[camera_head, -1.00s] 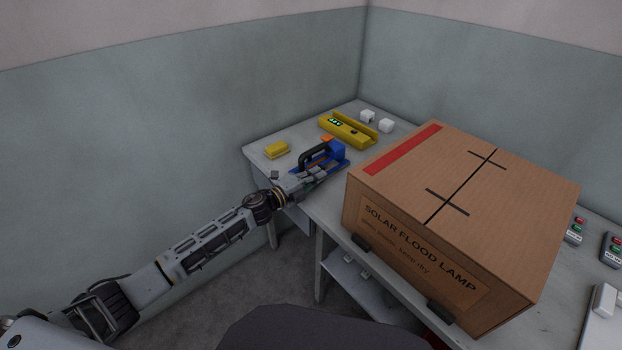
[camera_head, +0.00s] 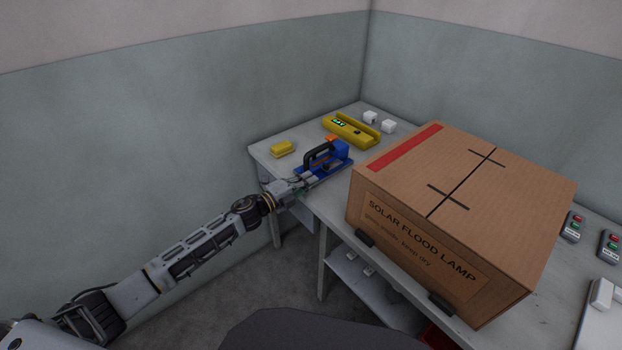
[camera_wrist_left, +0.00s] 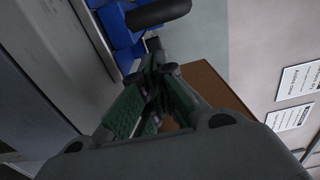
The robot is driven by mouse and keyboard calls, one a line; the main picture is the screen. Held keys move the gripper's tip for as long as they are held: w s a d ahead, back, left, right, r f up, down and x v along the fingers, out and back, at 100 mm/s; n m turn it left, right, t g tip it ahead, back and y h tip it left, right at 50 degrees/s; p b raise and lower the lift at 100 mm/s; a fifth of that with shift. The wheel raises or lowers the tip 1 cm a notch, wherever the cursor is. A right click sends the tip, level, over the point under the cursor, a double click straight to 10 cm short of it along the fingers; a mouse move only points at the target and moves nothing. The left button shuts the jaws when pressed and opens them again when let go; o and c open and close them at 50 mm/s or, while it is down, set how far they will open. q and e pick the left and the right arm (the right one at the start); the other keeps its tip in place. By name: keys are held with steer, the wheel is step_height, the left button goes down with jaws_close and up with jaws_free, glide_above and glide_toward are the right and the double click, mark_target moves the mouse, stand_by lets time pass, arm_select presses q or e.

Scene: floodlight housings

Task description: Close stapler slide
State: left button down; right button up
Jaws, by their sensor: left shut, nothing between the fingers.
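The stapler (camera_head: 338,151) is blue with a black handle and an orange part on top. It stands on the grey table by the box's left corner. In the left wrist view the stapler's blue body (camera_wrist_left: 116,28) shows at the top, just beyond my fingers. My left gripper (camera_head: 309,179) is at the stapler's near left end, low over the table. In the left wrist view its fingers (camera_wrist_left: 155,75) are shut together with nothing between them. The fingertips are close to the stapler; I cannot tell if they touch it. The slide's position is hard to make out. My right gripper is out of view.
A large cardboard box (camera_head: 400,178) takes up the table's middle. A yellow device (camera_head: 351,132), a yellow block (camera_head: 284,148) and two white cubes (camera_head: 388,126) lie at the back. Button boxes (camera_head: 572,227) stand right of the box. Walls close off the back.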

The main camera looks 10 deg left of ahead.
arm_select(q)
steer(key=shift+v, duration=3.85)
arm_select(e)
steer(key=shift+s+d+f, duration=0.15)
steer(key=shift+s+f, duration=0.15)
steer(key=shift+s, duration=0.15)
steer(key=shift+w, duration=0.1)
